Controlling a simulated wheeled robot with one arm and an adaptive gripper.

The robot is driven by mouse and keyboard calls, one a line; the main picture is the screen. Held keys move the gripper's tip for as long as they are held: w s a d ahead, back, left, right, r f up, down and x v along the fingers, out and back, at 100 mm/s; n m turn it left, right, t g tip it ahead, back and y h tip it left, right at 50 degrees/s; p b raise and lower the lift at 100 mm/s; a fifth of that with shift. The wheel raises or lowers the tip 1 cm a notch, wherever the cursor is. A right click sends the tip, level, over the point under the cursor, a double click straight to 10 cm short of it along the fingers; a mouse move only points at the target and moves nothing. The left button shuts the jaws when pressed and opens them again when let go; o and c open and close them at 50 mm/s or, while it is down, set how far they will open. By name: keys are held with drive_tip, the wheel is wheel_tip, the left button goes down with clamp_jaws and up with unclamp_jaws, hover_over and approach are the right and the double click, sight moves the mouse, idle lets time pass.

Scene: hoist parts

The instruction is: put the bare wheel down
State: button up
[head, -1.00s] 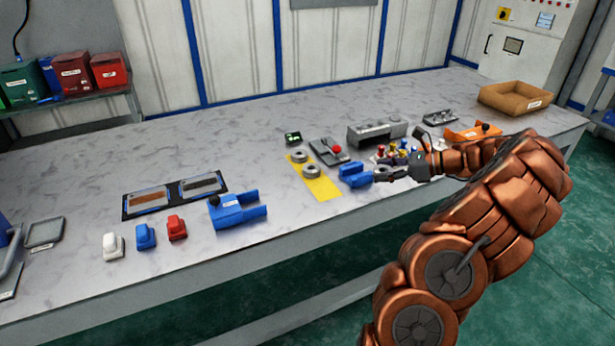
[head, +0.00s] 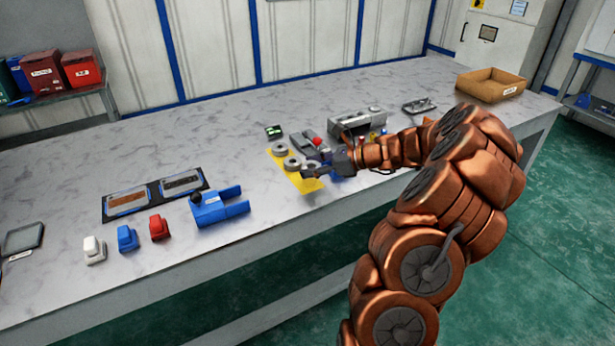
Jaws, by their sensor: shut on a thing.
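My gripper (head: 312,171) is over the yellow mat (head: 307,186), near its front part, shut on a small grey thing that looks like the bare wheel (head: 310,166). The wheel is largely hidden by the fingers, and I cannot tell whether it touches the mat. Two other grey wheels lie on the mat, one at the back (head: 280,149) and one in the middle (head: 292,162), just left of my gripper.
A blue forked part (head: 220,206) stands left of the mat. White (head: 94,250), blue (head: 127,238) and red (head: 159,227) parts line the front left. A grey block (head: 356,121) stands behind my wrist. A cardboard tray (head: 490,86) sits far right.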

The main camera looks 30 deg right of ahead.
sight(310, 184)
drive_tip(key=shift+w+a+f, duration=0.1)
drive_tip(key=shift+w+a, duration=0.3)
drive_tip(key=shift+a, duration=0.2)
drive_tip(key=shift+d+f, duration=0.1)
drive_tip(key=shift+f, duration=1.55)
drive_tip(key=shift+f, duration=0.1)
drive_tip(key=o, duration=1.4)
drive_tip(key=shift+s+d+r, duration=0.2)
drive_tip(key=shift+s, duration=0.1)
drive_tip(key=v, duration=1.1)
drive_tip(key=shift+s+d, duration=0.1)
drive_tip(key=shift+s, duration=0.1)
